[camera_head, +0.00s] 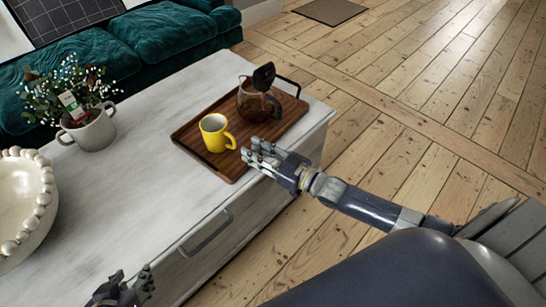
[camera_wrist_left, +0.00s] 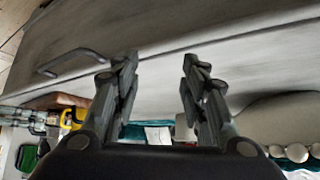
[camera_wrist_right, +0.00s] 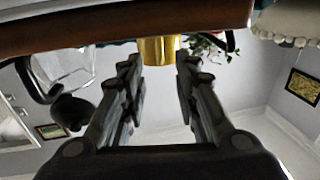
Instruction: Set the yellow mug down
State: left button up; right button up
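The yellow mug (camera_head: 214,134) stands upright on the wooden tray (camera_head: 194,152), with its handle toward my right gripper. The mug's inside looks pale with something yellowish in it. My right gripper (camera_head: 250,156) is at the tray's front edge, just right of the mug. In the right wrist view my right gripper (camera_wrist_right: 158,64) has its fingers spread, and the mug (camera_wrist_right: 157,50) shows beyond the gap, not held. My left gripper (camera_head: 122,291) is low in front of the table. In the left wrist view my left gripper (camera_wrist_left: 160,66) is open and empty.
A glass coffee pot (camera_head: 257,103) with a dark handle stands on the tray behind the mug. A potted plant (camera_head: 92,130) and a beaded white bowl (camera_head: 30,205) stand on the white table (camera_head: 140,195) at left. The table top between bowl and tray is clear.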

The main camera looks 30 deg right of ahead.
jog(key=v, duration=0.5)
jog(key=s+a+f+m+g+h, duration=0.2)
jog(key=s+a+f+g+h, duration=0.25)
jog(key=s, duration=0.25)
pick_arm(q)
jog(key=s+a+f+g, duration=0.2)
jog(key=s+g, duration=0.1)
jog(key=s, duration=0.3)
jog(key=shift+s+f+y+p, duration=0.25)
jog(key=shift+s+y+p, duration=0.05)
jog(key=shift+y+p, duration=0.15)
pick_arm(e)
jog(key=s+d+m+g+h, duration=0.1)
jog(key=s+g+h, duration=0.3)
jog(key=s, duration=1)
jog(key=shift+s+d+m+g, duration=0.4)
jog(key=shift+d+g, duration=0.2)
jog(key=shift+g, duration=0.65)
jog(key=shift+r, duration=0.1)
